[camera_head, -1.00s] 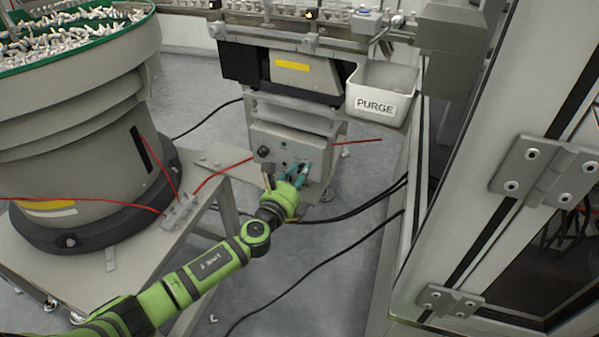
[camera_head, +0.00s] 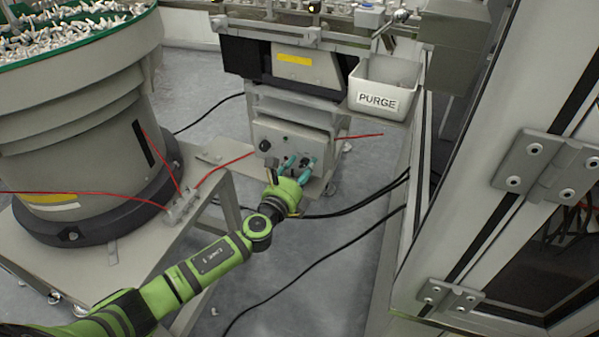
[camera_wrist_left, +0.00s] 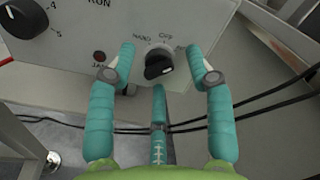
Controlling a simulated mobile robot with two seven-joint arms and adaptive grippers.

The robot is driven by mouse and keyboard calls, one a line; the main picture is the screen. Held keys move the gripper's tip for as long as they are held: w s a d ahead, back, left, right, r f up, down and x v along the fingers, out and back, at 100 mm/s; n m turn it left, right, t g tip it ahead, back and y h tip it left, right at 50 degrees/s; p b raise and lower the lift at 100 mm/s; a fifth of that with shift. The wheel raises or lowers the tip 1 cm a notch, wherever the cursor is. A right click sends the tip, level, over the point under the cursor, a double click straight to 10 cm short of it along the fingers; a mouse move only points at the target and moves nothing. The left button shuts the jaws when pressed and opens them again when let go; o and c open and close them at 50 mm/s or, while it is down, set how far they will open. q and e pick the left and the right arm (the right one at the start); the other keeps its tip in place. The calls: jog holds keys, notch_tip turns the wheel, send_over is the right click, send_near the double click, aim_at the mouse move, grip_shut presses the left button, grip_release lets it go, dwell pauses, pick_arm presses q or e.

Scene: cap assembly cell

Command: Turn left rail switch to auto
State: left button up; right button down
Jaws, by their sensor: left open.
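The grey control panel (camera_head: 272,140) is on the front of the rail stand in the head view. The rail switch (camera_wrist_left: 158,63) is a black rotary knob in the left wrist view, with HAND and OFF printed above it. Its white mark points to the right; an AUTO label cannot be made out. My left gripper (camera_head: 298,167) is open at the panel, its teal fingers apart. In the left wrist view two fingers of the left gripper (camera_wrist_left: 162,60) stand either side of the switch, with clear gaps, and a third lies below it. My right gripper is not in view.
A larger black dial (camera_wrist_left: 24,17) and a dark red lamp (camera_wrist_left: 99,57) labelled JAM sit left of the switch. The white PURGE bin (camera_head: 382,88) hangs above right of the panel. A bowl feeder (camera_head: 85,130) stands left. Black cables (camera_head: 350,211) run on the floor.

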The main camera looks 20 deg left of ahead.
pick_arm(q)
jog(key=s+a, duration=0.1)
jog(key=s, duration=1.1)
jog(key=shift+a, duration=0.35)
